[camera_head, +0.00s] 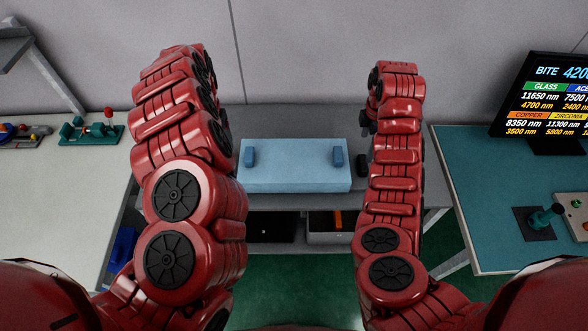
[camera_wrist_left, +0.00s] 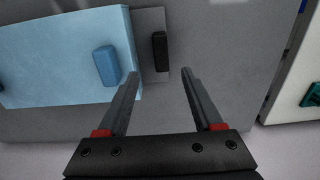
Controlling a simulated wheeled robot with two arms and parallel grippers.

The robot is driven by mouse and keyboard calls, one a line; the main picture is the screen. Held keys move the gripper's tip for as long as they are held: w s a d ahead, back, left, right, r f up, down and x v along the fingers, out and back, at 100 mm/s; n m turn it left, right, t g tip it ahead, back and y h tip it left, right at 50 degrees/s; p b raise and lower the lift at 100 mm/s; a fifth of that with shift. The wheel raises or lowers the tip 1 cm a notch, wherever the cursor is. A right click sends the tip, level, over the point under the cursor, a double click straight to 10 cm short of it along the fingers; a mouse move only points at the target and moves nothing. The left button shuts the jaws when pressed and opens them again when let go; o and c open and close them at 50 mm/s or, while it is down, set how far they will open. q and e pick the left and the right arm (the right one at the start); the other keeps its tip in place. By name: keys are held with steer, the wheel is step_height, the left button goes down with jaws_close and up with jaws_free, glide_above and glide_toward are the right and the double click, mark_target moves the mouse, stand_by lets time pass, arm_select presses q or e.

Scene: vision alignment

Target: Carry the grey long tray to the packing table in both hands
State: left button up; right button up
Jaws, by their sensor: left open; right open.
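A light blue tray (camera_head: 295,180) with two blue handles lies on the grey table, between my arms. It appears to lie on top of a longer grey tray (camera_wrist_left: 150,18), whose end with a black handle (camera_wrist_left: 160,52) sticks out past the blue one in the left wrist view. A black handle (camera_head: 362,164) also shows at the right end in the head view. My left gripper (camera_wrist_left: 160,74) is open and empty, its fingertips near the black handle and either side of its line. My right gripper (camera_head: 368,124) is open above the right end, partly hidden by its arm.
A white table (camera_head: 60,190) with small fixtures stands at left. A teal table (camera_head: 490,190) with a monitor (camera_head: 550,105) and joystick (camera_head: 543,218) stands at right. Under the grey table (camera_head: 300,117) is a shelf with dark bins. A grey wall is behind.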

mark_target(362, 162)
arm_select(q)
steer(key=f, duration=0.9)
steer(key=shift+s+a, duration=0.2)
arm_select(e)
step_height(362, 162, down, 9)
arm_select(q)
steer(key=shift+d+f, duration=0.1)
steer(key=shift+f, duration=0.35)
arm_select(e)
steer(key=shift+s+f, duration=0.1)
steer(key=shift+f, duration=0.35)
arm_select(q)
steer(key=c, duration=1.1)
arm_select(e)
steer(key=c, duration=1.1)
arm_select(q)
jaws_close()
arm_select(e)
jaws_close()
arm_select(q)
steer(key=shift+r, duration=0.1)
arm_select(e)
steer(key=shift+r, duration=0.1)
